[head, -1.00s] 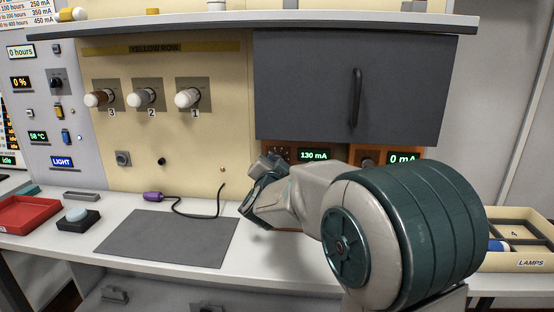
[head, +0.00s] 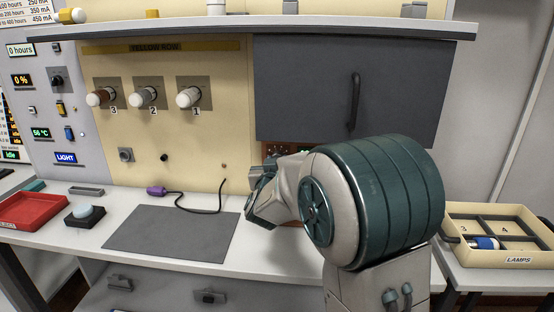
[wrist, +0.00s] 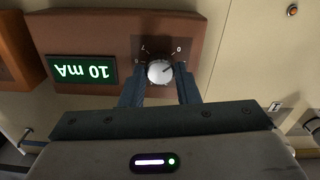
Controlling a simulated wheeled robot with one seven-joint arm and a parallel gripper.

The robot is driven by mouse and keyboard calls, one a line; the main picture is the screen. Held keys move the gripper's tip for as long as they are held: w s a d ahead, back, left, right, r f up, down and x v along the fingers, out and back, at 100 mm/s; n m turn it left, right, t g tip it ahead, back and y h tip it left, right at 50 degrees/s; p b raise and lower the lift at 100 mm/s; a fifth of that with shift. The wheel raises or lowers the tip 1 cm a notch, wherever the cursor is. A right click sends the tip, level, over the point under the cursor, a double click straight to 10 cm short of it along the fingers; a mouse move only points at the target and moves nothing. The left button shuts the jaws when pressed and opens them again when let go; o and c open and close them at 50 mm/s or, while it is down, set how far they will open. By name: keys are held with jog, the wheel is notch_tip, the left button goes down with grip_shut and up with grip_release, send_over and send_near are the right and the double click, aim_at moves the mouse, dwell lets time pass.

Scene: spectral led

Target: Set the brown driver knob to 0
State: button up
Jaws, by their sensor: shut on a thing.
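The brown driver (wrist: 100,22) shows upside down in the wrist view, with a green display (wrist: 82,70) reading 10 mA. Its round silver knob (wrist: 159,71) sits between the two blue-grey fingers of my gripper (wrist: 160,88), which is shut on it. The knob's white pointer line slants to the upper right, toward the printed 0 on the dial. In the head view only a sliver of the brown driver (head: 280,149) shows under the dark cabinet; my gripper (head: 262,174) is in front of it, and my arm hides the display.
A dark cabinet door (head: 310,85) hangs just above the driver. An orange-brown unit (wrist: 18,50) adjoins it in the wrist view. A lamps tray (head: 518,260) stands right.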

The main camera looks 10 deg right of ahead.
jog(key=shift+n, duration=0.4)
jog(key=o, duration=1)
jog(key=shift+c, duration=0.2)
jog(key=v, duration=1.4)
jog(key=shift+p, duration=0.35)
jog(key=shift+w, duration=0.1)
